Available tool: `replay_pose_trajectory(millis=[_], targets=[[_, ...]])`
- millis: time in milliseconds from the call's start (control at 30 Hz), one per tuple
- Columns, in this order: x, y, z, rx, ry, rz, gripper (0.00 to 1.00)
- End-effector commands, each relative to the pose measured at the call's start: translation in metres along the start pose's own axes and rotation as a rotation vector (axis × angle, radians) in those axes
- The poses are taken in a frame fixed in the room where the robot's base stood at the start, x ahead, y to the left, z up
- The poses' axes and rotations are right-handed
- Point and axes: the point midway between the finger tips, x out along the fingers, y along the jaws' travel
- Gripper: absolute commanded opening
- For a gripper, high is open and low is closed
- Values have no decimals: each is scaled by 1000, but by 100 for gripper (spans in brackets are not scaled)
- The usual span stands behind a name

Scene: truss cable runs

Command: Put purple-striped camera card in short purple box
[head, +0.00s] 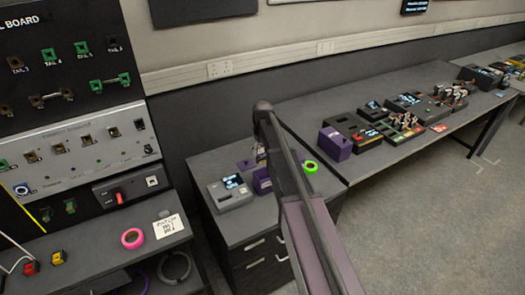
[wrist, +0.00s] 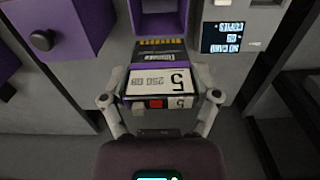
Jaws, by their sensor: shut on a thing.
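My gripper (wrist: 160,97) is shut on a camera card (wrist: 150,82) in the wrist view. The card has a white label reading "5" and "250 GB", upside down in the picture, with purple at its left edge and gold contacts at its far end. The contact end points at an open purple box (wrist: 163,22) just beyond it. I cannot tell whether the card's tip is inside. In the head view a small purple box (head: 262,182) stands on the near cabinet, partly behind my arm. The gripper and card are not clear there.
A purple block with a black knob (wrist: 68,28) is at upper left in the wrist view. A grey device with a lit screen (wrist: 228,38) is at right; in the head view it stands on the cabinet (head: 231,191). A green ring (head: 310,167) lies right of my arm.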

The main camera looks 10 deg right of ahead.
Motion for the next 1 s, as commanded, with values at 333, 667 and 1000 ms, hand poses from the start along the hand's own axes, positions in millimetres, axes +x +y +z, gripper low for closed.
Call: replay_pose_trajectory(millis=[333,667,1000], targets=[[26,1,0,2,0,0,30],[43,2,1,2,0,0,30],[44,2,1,3,0,0,30]])
